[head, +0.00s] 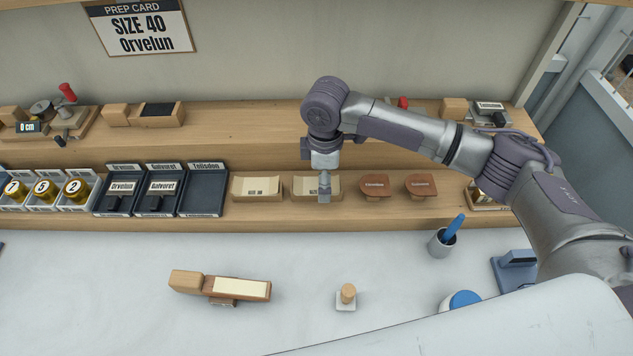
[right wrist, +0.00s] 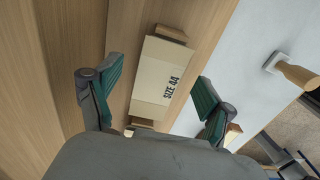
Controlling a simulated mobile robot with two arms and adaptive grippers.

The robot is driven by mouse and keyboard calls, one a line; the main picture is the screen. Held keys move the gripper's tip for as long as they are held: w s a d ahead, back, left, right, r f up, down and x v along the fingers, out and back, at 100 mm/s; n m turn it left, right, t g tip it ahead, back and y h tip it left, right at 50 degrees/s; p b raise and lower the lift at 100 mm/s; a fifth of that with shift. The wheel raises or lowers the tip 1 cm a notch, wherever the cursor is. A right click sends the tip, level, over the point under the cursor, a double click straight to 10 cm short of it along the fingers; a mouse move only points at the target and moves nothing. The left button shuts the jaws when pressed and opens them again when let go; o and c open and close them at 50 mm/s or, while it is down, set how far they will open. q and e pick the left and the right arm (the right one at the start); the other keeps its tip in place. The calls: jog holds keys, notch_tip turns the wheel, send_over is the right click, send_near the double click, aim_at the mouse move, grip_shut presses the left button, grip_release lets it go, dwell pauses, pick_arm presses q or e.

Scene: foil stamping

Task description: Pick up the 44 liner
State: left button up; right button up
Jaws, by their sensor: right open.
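The 44 liner (right wrist: 165,70) is a pale card piece printed "SIZE 44". It lies on a wooden holder, whose ends show beyond it. In the right wrist view my right gripper (right wrist: 158,80) is open, with a green-padded finger on each side of the liner and visible gaps to both. In the head view the same gripper (head: 324,193) points down over the liner (head: 302,186) on the lower shelf and hides part of its label. My left gripper is not in view.
A similar liner (head: 257,187), which seems to read "SIZE 40", sits just left. Brown leather pieces (head: 375,185) lie just right. Dark trays (head: 203,190) stand farther left. A prep card (head: 142,27) reads "SIZE 40 Orvelun". The white table (head: 120,285) is partly clear in front.

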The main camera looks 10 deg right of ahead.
jog(key=shift+f+p, duration=0.25)
jog(key=shift+p, duration=0.15)
dwell(0.7)
jog(key=c, duration=0.9)
